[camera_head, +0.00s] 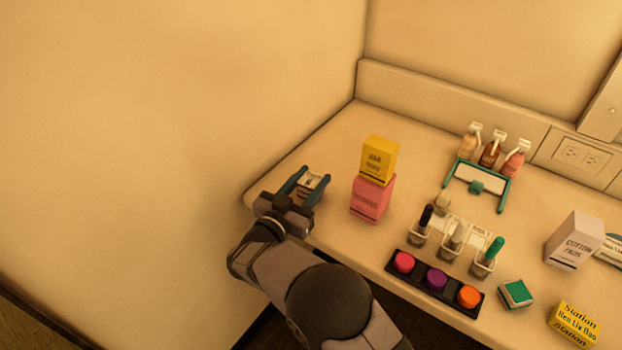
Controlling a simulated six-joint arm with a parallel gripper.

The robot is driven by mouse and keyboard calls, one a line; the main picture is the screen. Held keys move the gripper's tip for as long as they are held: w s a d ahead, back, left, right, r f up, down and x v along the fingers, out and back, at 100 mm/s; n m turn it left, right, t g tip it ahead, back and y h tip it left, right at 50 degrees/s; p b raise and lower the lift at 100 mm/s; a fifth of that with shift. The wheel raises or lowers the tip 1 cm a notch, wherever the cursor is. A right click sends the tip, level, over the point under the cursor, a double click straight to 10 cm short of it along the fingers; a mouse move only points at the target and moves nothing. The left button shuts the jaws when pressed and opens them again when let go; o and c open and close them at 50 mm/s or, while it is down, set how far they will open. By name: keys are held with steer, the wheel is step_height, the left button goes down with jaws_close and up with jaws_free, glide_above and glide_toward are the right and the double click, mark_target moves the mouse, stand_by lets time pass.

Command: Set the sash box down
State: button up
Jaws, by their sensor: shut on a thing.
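My gripper (313,175) is at the left end of the counter, with its two blue fingers on either side of a small pale box with dark markings, the sash box (310,183). It is shut on this box. The fingers and the gripper body hide part of the box, and its label is too small to read. I cannot tell whether its underside touches the counter (335,150). A pink box (371,199) with a yellow box (379,160) on top stands to the right of my gripper, apart from it.
Several bottles (490,150) stand at the back behind a green-framed rack (477,182). A dark tray (435,280) with coloured discs lies along the front edge. Cups with brushes (452,242), a cotton pads box (573,240) and small boxes fill the right. A wall rises at left.

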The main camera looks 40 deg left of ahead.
mark_target(308, 188)
steer(key=shift+f, duration=0.2)
steer(key=o, duration=1.1)
steer(key=shift+o, duration=0.4)
steer(key=shift+s+d+r+b, duration=0.1)
steer(key=shift+s+d+b, duration=0.1)
steer(key=shift+s, duration=1)
steer(key=shift+s+d+b, duration=0.15)
steer(key=shift+s+d, duration=0.1)
steer(key=shift+s, duration=0.95)
steer(key=shift+s+d+r+b, duration=0.1)
steer(key=shift+s+d+b, duration=0.1)
steer(key=shift+s, duration=1)
